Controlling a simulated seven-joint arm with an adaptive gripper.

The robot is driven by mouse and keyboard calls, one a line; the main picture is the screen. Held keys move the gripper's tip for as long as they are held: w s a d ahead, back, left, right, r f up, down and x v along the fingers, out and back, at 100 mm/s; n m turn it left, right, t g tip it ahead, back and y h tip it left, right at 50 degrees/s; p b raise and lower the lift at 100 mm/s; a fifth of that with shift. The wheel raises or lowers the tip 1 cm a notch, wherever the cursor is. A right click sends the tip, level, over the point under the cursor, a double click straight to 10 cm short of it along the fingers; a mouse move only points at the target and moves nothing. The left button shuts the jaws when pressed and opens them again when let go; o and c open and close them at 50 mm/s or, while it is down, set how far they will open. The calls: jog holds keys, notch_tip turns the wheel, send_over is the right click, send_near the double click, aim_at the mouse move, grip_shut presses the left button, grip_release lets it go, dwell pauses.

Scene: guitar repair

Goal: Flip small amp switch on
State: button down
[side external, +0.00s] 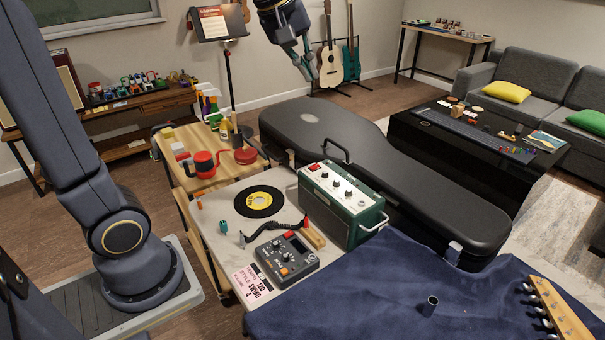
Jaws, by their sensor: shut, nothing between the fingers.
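The small amp (340,205) is a green box with a cream control panel and a black top handle. It stands on the light work table in front of the black guitar case. Its top panel has several knobs and a red switch (315,167) at the left end. I cannot tell which way the switch is set. My gripper (312,76) is shut and empty. It hangs high at the top of the picture, well above the amp and apart from it.
The black guitar case (400,165) lies right behind the amp. A grey pedal (286,258) with a cable, a record (259,201) and a wooden block (314,237) are in front and left. Blue cloth (385,285) covers the right side, with a guitar headstock (560,312).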

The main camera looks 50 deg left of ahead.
jog(key=w+a+f+n+g, duration=0.1)
jog(key=w+a+f+n, duration=0.2)
jog(key=w+a, duration=0.3)
jog(key=n+g, duration=0.3)
send_over(317, 165)
jog(key=s, duration=0.3)
notch_tip(317, 165, down, 16)
jog(key=shift+w+a+f, duration=0.1)
jog(key=shift+w+f, duration=0.05)
jog(key=shift+w, duration=0.1)
jog(key=f, duration=0.4)
jog(key=w+f, duration=0.1)
jog(key=f, duration=0.3)
jog(key=w+f, duration=0.1)
jog(key=f, duration=0.3)
jog(key=shift+f, duration=0.15)
jog(key=shift+w+f, duration=0.1)
jog(key=shift+f, duration=0.7)
